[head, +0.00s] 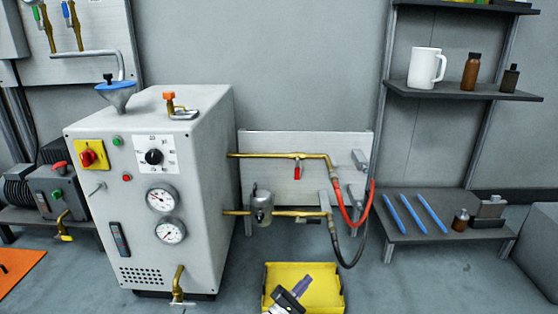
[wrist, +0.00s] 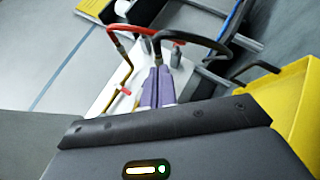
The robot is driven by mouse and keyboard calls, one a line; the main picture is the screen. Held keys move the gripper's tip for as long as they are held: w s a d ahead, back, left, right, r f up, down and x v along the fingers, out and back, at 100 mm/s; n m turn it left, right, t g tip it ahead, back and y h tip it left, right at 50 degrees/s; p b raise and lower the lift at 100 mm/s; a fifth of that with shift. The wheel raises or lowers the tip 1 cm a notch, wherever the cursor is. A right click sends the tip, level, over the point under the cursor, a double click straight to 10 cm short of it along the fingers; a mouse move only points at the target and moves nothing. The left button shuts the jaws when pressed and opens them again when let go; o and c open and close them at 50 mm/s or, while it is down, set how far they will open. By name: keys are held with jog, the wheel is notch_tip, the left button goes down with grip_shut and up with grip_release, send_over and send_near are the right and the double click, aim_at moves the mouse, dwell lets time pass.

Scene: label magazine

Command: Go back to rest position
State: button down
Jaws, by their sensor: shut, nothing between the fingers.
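My gripper (head: 305,281) shows at the bottom of the head view, in front of or over a yellow tray; I cannot tell its height above it. Its purple fingers point up and to the right. In the wrist view the fingers (wrist: 159,82) lie side by side, shut, with nothing seen between them. Most of my arm is outside the head view.
A yellow tray (head: 274,276) sits on the floor. The grey machine (head: 206,200) stands left, with brass pipes and a red hose (head: 352,218) and a black hose (head: 350,262) near my gripper. A low shelf (head: 400,232) with blue sticks stands right.

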jog(key=s+d+r+m+g+y, duration=0.8)
jog(key=s+d+r+m+g, duration=0.6)
jog(key=g, duration=0.3)
jog(key=s+a+r+t+y, duration=0.3)
jog(key=s+r+t+y, duration=0.15)
jog(key=s+r, duration=0.55)
jog(key=s+a+r+t+y, duration=0.3)
jog(key=s+a+r+y, duration=0.15)
jog(key=s+r, duration=0.5)
notch_tip(320, 180, up, 12)
jog(key=s+p, duration=0.2)
jog(key=p, duration=1.1)
jog(key=shift+d+y+p, duration=0.3)
jog(key=shift+d, duration=0.05)
jog(key=shift+w, duration=0.1)
